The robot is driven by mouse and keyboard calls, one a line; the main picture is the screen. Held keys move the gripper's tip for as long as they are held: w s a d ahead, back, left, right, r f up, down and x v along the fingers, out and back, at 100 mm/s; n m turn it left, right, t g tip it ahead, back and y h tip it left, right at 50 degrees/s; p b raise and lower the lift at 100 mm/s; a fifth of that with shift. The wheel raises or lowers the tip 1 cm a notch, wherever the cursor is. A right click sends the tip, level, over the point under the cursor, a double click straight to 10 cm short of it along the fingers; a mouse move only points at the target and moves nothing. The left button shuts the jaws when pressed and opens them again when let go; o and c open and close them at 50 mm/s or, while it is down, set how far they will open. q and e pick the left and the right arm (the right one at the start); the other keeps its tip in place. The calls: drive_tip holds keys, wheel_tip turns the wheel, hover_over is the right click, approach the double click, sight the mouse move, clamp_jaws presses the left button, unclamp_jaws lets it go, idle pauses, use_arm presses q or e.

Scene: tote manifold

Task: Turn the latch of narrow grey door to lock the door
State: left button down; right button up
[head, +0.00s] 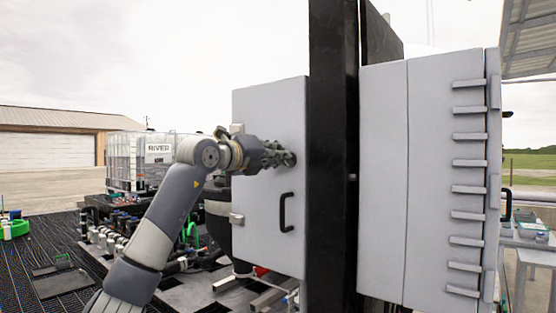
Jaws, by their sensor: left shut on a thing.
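The narrow grey door (262,210) stands left of a dark upright post and appears closed or nearly so. A black handle (287,212) sits on its lower right part. My left gripper (287,158) reaches the upper right part of the door, above the handle, and is shut on what looks like the latch. The latch is hidden behind the fingers, so its angle cannot be told. My right gripper is not in view.
A black post (333,150) stands right of the door. Wider grey panels (382,180) with several ledges lie further right. A white caged tank (150,160) and pipework stand behind my left arm. A table (530,240) is at far right.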

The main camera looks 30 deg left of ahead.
use_arm(q)
drive_tip(key=shift+a+f+n+b, duration=0.15)
drive_tip(key=shift+n+b, duration=0.25)
drive_tip(key=shift+n, duration=1.15)
drive_tip(key=shift+a+f+n+b, duration=0.1)
drive_tip(key=shift+f+n+b, duration=0.25)
drive_tip(key=shift+n, duration=1.15)
drive_tip(key=shift+a+f+n+b, duration=0.1)
drive_tip(key=shift+n+b, duration=0.35)
drive_tip(key=shift+n, duration=1.1)
drive_tip(key=c, duration=1.6)
unclamp_jaws()
drive_tip(key=shift+f, duration=0.1)
